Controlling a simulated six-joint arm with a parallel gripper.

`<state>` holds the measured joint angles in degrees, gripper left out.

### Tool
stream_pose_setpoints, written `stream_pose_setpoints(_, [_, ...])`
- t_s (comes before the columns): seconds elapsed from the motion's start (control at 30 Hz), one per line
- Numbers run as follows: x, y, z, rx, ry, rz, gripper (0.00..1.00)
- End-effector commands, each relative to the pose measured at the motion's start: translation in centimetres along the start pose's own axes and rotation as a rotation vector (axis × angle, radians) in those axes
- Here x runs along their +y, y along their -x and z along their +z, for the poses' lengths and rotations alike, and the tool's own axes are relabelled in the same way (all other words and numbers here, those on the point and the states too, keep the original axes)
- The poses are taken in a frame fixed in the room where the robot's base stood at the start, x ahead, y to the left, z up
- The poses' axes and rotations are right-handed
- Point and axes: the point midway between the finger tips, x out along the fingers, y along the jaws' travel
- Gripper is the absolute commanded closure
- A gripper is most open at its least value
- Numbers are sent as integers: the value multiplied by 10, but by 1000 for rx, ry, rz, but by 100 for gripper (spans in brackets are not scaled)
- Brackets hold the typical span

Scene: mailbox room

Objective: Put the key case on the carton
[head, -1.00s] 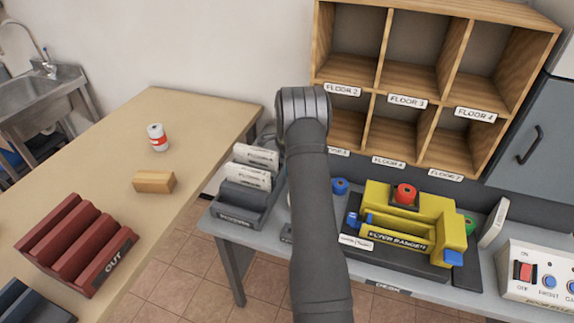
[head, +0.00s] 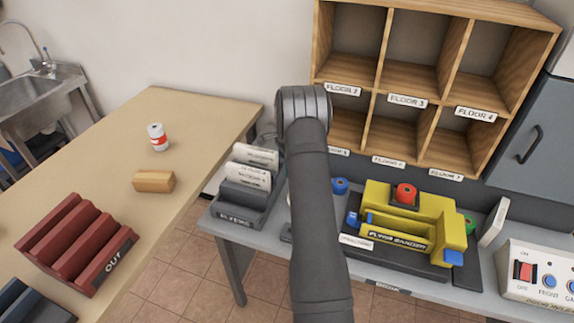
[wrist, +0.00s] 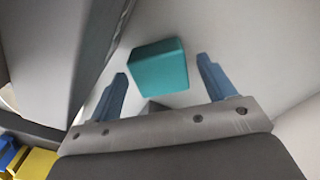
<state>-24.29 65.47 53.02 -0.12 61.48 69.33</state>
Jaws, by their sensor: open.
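My gripper (wrist: 162,66) is open in the wrist view, with its two blue fingers spread apart. A teal box-shaped object (wrist: 158,64), which may be the key case, shows between and slightly beyond the fingertips on a pale grey surface. I see no contact, and the fingers look empty. In the head view my arm hides the gripper and the teal object. A small tan block (head: 154,182), possibly the carton, lies on the wooden table; I cannot tell for sure.
A red and white can (head: 157,138) and a red OUT tray (head: 75,245) stand on the wooden table (head: 190,122). The grey desk holds a flyer tray (head: 236,216), a yellow machine (head: 432,211) and a control box (head: 540,275). Wooden pigeonholes (head: 412,78) stand behind.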

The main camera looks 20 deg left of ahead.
Motion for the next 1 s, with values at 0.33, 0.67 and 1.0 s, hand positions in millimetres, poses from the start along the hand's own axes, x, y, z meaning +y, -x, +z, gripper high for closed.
stream_pose_setpoints(0.33, [-1,75,0,1,0,-3,24])
stream_pose_setpoints(0.67, [0,108,0,0,0,1,27])
stream_pose_setpoints(1.0, [0,109,0,0,0,0,27])
